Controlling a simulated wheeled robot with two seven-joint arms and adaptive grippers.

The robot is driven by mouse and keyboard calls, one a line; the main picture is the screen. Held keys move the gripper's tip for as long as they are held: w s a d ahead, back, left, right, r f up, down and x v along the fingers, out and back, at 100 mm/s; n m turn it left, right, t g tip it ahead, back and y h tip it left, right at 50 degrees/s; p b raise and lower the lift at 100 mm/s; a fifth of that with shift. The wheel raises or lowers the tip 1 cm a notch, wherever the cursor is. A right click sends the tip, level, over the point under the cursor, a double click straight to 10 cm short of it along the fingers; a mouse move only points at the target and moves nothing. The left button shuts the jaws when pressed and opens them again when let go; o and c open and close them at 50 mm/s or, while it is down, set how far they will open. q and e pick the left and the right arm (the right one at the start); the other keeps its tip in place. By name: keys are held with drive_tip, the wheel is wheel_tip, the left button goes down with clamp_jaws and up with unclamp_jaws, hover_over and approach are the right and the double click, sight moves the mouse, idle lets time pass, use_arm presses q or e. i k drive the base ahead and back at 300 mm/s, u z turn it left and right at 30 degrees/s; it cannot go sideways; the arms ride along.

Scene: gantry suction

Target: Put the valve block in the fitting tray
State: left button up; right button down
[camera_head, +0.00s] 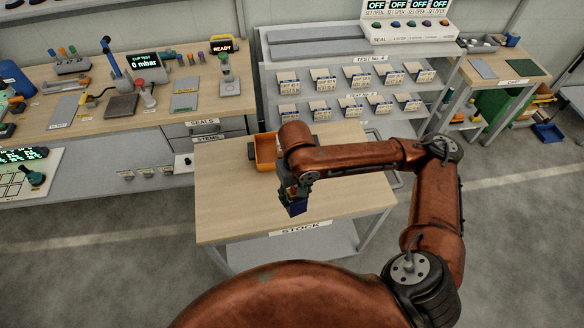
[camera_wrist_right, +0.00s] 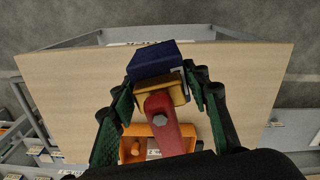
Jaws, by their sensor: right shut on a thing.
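My right gripper (camera_head: 294,188) is shut on the valve block (camera_head: 298,208), holding it over the front part of the stock table. In the right wrist view the fingers (camera_wrist_right: 166,88) stand on both sides of the block (camera_wrist_right: 152,60), which has a dark blue end, a yellow middle and a red part towards the wrist. An orange tray (camera_head: 265,153) stands on the table behind the gripper, partly hidden by my arm. The wrist view shows the tray (camera_wrist_right: 186,131) too, with small items inside. I cannot tell whether it is the fitting tray. My left gripper is out of view.
The stock table (camera_head: 225,200) has bare wood left and in front of the gripper. A long bench (camera_head: 190,108) with instruments stands at the back left. A rack (camera_head: 300,127) with rows of labelled boxes stands behind the table. A small side table (camera_head: 505,65) is at the right.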

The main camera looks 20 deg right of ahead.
sight(265, 155)
drive_tip(key=k, duration=0.8)
drive_tip(key=u, duration=0.7)
drive_tip(key=i, duration=1.75)
drive_tip(key=z, duration=0.65)
